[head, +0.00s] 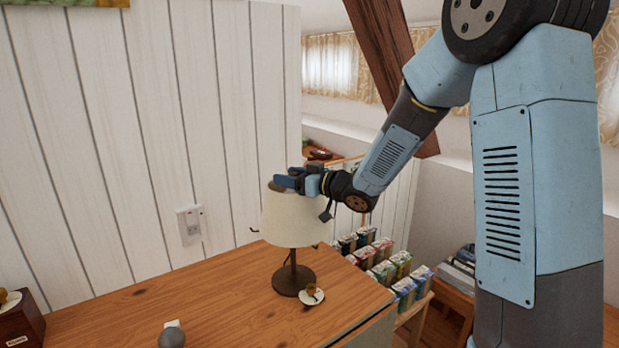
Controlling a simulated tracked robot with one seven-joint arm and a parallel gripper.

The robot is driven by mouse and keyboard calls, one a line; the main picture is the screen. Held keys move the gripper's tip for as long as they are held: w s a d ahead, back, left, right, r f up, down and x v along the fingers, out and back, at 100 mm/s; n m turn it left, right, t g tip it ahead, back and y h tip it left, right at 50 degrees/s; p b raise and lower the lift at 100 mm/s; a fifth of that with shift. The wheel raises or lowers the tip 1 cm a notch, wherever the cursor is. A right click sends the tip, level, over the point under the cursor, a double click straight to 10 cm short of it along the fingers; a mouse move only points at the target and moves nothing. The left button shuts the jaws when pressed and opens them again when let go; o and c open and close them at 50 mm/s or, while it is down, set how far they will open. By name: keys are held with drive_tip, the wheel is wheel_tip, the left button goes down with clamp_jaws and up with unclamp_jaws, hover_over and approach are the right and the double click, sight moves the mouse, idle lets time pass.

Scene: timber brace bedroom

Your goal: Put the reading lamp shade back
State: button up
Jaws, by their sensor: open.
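The cream lamp shade (292,222) sits over the dark lamp base (293,278), which stands on the wooden desk near its right corner. The shade looks about upright, and a short length of stem shows below it. My gripper (284,184) is at the top rim of the shade, its blue fingers over the upper opening. The jaws are open. I cannot tell whether the fingers touch the rim, and the top fitting inside the shade is hidden.
A small white dish with a brown knob (312,296) lies beside the lamp base. A grey ball-shaped object (172,337) is at the desk's front. A wall socket (190,224) is behind. Several cartons (385,262) stand beyond the desk's right edge. The desk's middle is clear.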

drive_tip(key=v, duration=1.3)
drive_tip(key=shift+s+d, duration=0.25)
drive_tip(key=shift+d, duration=0.1)
drive_tip(key=shift+w, duration=0.1)
